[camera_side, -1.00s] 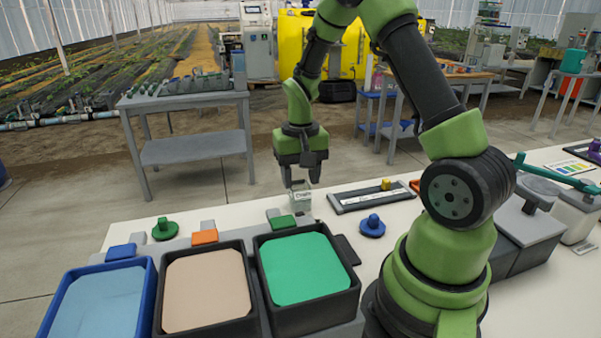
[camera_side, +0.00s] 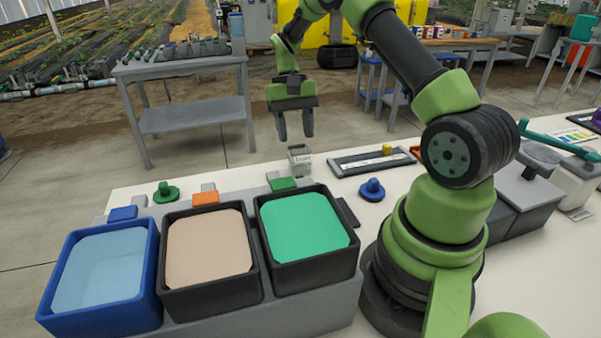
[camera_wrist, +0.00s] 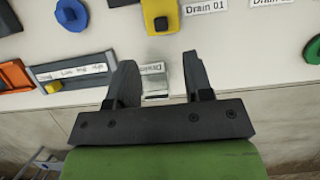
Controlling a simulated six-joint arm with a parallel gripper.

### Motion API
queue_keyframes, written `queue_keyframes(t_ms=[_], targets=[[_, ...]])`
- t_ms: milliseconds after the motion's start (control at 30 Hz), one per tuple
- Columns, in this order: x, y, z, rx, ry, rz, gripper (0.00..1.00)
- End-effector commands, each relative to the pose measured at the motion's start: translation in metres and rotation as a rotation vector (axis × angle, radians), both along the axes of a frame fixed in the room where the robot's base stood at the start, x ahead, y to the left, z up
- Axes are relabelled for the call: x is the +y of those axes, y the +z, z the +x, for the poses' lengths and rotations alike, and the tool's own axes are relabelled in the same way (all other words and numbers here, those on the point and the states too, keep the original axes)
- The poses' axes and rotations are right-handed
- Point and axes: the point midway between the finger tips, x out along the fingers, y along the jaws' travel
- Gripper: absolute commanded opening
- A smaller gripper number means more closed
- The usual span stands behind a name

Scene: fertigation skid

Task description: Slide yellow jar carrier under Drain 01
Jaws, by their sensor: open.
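I cannot match this block to a thing in the side view. A small yellow knob (camera_side: 387,150) sits on a dark slider board (camera_side: 345,168), which also shows in the wrist view (camera_wrist: 75,76).
Three tanks, blue (camera_side: 145,290), beige-filled (camera_side: 255,290) and green-filled (camera_side: 345,260), stand in front with coloured tabs behind them. A blue knob (camera_side: 372,190) and a green knob (camera_side: 165,193) stand on the white bench (camera_side: 450,325).

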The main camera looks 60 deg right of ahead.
Motion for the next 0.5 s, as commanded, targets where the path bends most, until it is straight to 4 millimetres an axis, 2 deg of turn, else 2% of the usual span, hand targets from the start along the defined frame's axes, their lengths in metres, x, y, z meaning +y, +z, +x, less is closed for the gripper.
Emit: queue_keyframes(t_ms=[167,500], targets=[[0.005,-0.015,-0.005,0.009,0.000,0.012,0.47],[0.022,-0.072,-0.022,0.007,-0.002,0.010,0.47]])
